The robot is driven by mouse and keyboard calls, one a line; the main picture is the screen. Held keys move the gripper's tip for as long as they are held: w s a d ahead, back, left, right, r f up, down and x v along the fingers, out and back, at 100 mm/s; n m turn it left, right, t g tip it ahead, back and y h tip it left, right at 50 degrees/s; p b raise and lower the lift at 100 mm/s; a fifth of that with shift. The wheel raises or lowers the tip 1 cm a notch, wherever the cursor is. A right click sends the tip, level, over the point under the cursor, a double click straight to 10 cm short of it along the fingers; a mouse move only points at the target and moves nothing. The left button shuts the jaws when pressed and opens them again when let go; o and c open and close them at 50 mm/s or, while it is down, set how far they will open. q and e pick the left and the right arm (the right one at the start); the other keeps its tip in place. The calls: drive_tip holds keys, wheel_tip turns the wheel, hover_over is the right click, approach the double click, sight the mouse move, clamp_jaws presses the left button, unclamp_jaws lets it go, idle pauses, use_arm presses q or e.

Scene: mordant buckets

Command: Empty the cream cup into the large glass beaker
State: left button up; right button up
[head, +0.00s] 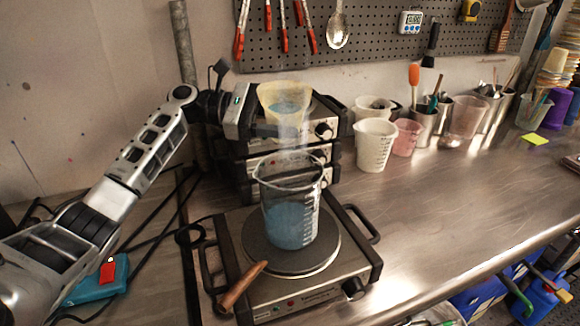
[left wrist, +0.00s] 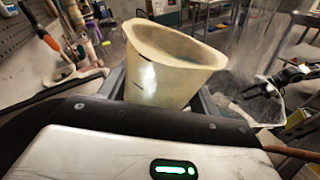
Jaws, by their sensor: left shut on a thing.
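The cream cup (head: 284,101) is held in my left gripper (head: 262,112), above the large glass beaker (head: 291,205). A bluish content shows in it, and its rim is up. In the left wrist view the cup (left wrist: 168,70) stands between the fingers, with its mouth partly visible. The beaker stands upright on a hotplate and holds blue liquid; part of it seems to show in the left wrist view (left wrist: 262,104). Pale vapour hangs between cup and beaker. What looks like my right gripper (left wrist: 272,84) is at the right of the left wrist view, its jaws unclear.
The front hotplate (head: 300,285) has a wooden-handled tool (head: 243,286) at its front left. Stacked hotplates (head: 325,150) stand close behind. A white measuring cup (head: 375,145) and a pink cup (head: 407,137) stand at right. The bench (head: 440,210) to the right is clear.

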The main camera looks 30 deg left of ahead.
sight(284, 116)
use_arm(q)
drive_tip(key=shift+s+d+r+m, duration=0.4)
drive_tip(key=shift+s+r+m, duration=0.2)
drive_tip(key=shift+m, duration=0.3)
idle(0.4)
drive_tip(key=shift+s+d+r+m+y, duration=0.2)
drive_tip(key=shift+r+m+y, duration=0.25)
drive_tip(key=shift+m, duration=0.35)
idle(0.6)
drive_tip(key=shift+s+f+m+t+y, duration=0.1)
drive_tip(key=shift+f+m+t+y, duration=0.3)
drive_tip(key=shift+m, duration=1)
idle(1.9)
drive_tip(key=shift+s+d+r+m+b, duration=0.1)
drive_tip(key=shift+s+r+m+b, duration=0.1)
drive_tip(key=shift+m+b, duration=0.5)
idle(1.3)
